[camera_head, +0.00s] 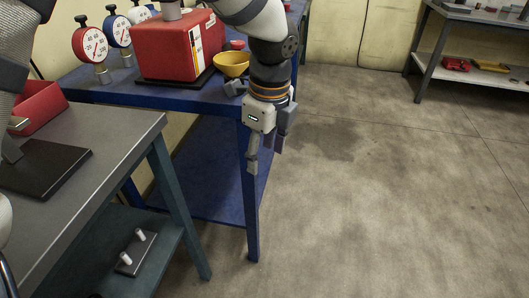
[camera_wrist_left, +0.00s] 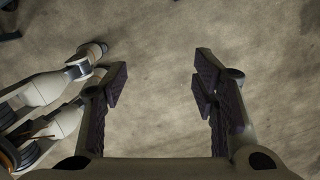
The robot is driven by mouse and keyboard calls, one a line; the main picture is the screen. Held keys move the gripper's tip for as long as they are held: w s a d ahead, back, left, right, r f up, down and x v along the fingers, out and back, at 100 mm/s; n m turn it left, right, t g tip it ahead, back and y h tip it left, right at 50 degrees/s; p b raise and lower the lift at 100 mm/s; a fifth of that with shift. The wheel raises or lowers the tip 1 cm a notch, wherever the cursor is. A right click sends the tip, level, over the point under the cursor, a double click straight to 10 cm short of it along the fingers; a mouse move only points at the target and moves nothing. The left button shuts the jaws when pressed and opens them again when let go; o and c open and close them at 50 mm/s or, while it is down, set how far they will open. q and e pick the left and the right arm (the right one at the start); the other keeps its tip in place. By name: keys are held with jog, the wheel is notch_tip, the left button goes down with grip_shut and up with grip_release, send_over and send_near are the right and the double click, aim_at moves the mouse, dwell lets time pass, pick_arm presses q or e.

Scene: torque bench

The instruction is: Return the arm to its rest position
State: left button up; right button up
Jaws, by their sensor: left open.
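My left arm reaches in from the top of the head view, in front of the blue bench. My left gripper (camera_head: 265,158) points down over the floor just off the bench's right front corner. Its two fingers are apart with nothing between them. My right gripper is in neither view.
The blue bench (camera_head: 110,92) bears a red box (camera_head: 165,50), a yellow bowl (camera_head: 232,64) and dial gauges (camera_head: 90,45) near my arm. A grey-topped table (camera_head: 110,135) stands at left. A shelf unit (camera_head: 470,65) stands far right. The floor (camera_head: 400,200) between is clear.

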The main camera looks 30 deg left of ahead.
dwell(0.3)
pick_arm(q)
jog(key=s+d+f+n+g+h, duration=0.1)
jog(key=s+f+n, duration=0.4)
jog(key=f, duration=0.4)
jog(key=s+d+f+n+g+h, duration=0.1)
jog(key=s+f+n, duration=0.2)
jog(key=s+f, duration=0.45)
jog(key=s+a+f+n, duration=0.1)
jog(key=s+f+n, duration=0.1)
jog(key=s+n, duration=0.2)
jog(key=s+a+f+n, duration=0.2)
jog(key=s+f+n, duration=0.1)
jog(key=s, duration=0.6)
jog(key=s+a+f+n+y, duration=0.1)
jog(key=s+f+n, duration=0.2)
jog(key=s+n, duration=0.2)
jog(key=s, duration=0.2)
jog(key=shift+s+a+f, duration=0.2)
jog(key=shift+s+a, duration=0.1)
jog(key=shift+a, duration=0.1)
